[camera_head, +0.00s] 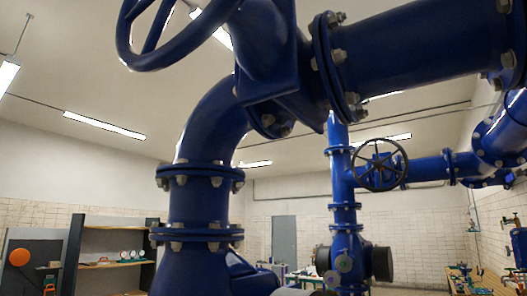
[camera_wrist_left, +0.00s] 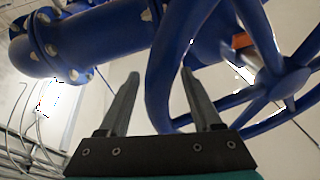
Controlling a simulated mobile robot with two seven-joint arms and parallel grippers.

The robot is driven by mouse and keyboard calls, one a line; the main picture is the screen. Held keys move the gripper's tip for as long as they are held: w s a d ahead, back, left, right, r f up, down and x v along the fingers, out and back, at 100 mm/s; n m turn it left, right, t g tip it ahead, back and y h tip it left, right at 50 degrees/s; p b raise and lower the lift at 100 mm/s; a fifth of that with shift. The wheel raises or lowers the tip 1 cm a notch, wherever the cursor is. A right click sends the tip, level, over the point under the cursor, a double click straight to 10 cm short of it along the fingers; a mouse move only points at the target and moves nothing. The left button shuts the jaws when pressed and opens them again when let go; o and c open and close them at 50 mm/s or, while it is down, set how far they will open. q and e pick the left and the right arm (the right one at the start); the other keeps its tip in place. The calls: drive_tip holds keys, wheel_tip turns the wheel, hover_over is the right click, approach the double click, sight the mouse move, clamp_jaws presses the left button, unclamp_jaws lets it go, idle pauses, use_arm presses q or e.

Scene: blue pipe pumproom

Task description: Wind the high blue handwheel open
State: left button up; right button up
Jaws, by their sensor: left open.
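The high blue handwheel (camera_head: 124,40) hangs at the top left of the head view, cut off by the upper edge. Its rim and some spokes show. In the left wrist view the handwheel (camera_wrist_left: 158,85) fills the middle and right, with its hub and spokes at the right. My left gripper (camera_wrist_left: 160,73) is open. Its two fingers appear on either side of the rim, the right one over the opening inside the wheel. I cannot tell whether the fingers touch the rim or how deep they reach. My left gripper is not visible in the head view. My right gripper is in neither view.
A thick blue flanged pipe (camera_head: 425,50) runs from the valve body to the right, and a bend (camera_head: 205,130) drops below it. A smaller dark handwheel (camera_head: 380,165) stands farther back. Shelves (camera_head: 113,240) stand at the lower left. A flanged pipe (camera_wrist_left: 105,42) also crosses the wrist view's upper left.

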use_arm(q)
drive_tip(key=shift+s+a+f, duration=0.15)
drive_tip(key=shift+s, duration=0.15)
drive_tip(key=b+v, duration=0.4)
drive_tip(key=v, duration=1)
drive_tip(key=shift+s+b, duration=0.3)
drive_tip(key=shift+a, duration=0.1)
